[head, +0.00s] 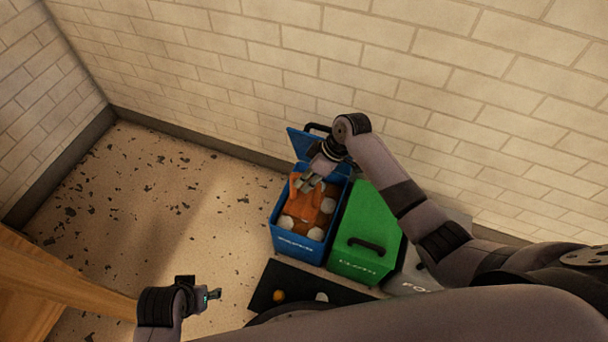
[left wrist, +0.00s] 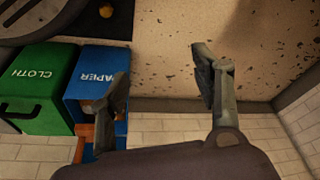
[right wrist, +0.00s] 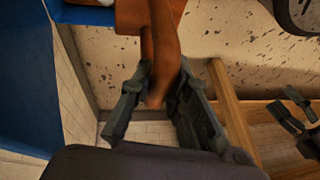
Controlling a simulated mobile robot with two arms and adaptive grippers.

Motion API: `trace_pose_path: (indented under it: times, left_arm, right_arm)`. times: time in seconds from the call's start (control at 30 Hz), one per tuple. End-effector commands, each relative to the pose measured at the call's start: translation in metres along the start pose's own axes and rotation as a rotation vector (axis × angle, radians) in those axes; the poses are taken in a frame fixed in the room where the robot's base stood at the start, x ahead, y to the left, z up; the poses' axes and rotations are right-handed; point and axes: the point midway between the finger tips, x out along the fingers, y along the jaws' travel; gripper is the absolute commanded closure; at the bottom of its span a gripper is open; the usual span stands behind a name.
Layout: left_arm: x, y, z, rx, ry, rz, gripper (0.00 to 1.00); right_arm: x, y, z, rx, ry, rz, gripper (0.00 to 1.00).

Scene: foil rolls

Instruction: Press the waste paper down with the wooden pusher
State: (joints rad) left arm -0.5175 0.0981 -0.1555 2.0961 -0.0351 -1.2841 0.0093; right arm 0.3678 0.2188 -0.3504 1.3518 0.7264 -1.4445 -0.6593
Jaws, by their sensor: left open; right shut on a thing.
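The blue paper bin (head: 299,249) stands open by the wall. White waste paper balls (head: 315,234) show inside it around the brown wooden pusher (head: 304,208). My right gripper (head: 311,184) is shut on the pusher's upper part, above the back of the bin. The right wrist view shows the pusher (right wrist: 160,40) between both fingers. The pusher hides part of the paper, and I cannot tell whether it presses on it. My left gripper (head: 212,295) is open and empty over the floor, left of the bin. The bin also shows in the left wrist view (left wrist: 95,70).
A green cloth bin (head: 365,235) with a closed lid stands right of the blue bin, and a grey bin (head: 412,284) beyond it. A wooden piece (head: 50,285) is at lower left. The floor (head: 160,200) at left is clear.

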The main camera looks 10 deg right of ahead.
Motion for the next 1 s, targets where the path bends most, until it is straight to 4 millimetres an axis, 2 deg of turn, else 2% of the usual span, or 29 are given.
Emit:
trace_pose_path:
  times: [0.1, 0.27, 1.0]
  left_arm:
    - [-0.002, -0.001, 0.005, -0.001, -0.024, -0.001, 0.41]
    - [-0.009, -0.001, 0.004, -0.002, -0.019, -0.002, 0.41]
    - [-0.081, -0.004, -0.003, -0.006, 0.02, -0.007, 0.41]
  right_arm:
    - [0.002, -0.001, -0.001, -0.011, 0.002, -0.002, 1.0]
    - [0.005, 0.0, 0.001, -0.011, 0.002, -0.002, 1.0]
    - [0.024, 0.004, 0.008, -0.01, 0.002, -0.002, 1.0]
